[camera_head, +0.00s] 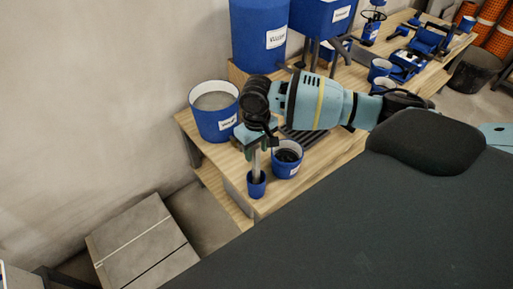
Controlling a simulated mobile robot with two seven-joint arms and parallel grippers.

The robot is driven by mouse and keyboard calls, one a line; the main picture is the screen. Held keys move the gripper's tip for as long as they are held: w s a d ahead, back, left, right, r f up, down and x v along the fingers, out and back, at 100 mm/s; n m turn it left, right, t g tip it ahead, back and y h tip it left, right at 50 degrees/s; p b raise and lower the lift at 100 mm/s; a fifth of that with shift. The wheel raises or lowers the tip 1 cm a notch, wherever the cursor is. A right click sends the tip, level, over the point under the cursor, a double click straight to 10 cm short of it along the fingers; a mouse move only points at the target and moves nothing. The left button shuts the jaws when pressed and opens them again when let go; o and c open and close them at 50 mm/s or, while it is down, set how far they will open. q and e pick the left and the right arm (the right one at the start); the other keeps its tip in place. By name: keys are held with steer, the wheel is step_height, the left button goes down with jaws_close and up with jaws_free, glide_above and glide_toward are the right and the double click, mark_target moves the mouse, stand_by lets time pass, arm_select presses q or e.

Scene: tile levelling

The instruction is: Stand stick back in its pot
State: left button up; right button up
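The stick (256,163) is a pale grey shaft standing roughly upright below my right gripper (257,143). Its lower end is inside the mouth of a small blue pot (257,189), which stands at the near corner of the wooden bench. My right gripper points down and appears shut on the stick's upper part, which its fingers hide. I cannot tell whether the stick touches the pot's bottom. My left gripper does not show.
A larger blue bucket (211,128) of grey material stands left of the gripper. A blue tub (287,166) with dark contents is close to the pot's right. The wooden bench (325,160) has blue tools farther back. Grey tiles (140,240) lie at lower left.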

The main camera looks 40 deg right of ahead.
step_height(320, 180, up, 8)
steer(key=shift+f+p, duration=0.1)
steer(key=shift+p, duration=0.35)
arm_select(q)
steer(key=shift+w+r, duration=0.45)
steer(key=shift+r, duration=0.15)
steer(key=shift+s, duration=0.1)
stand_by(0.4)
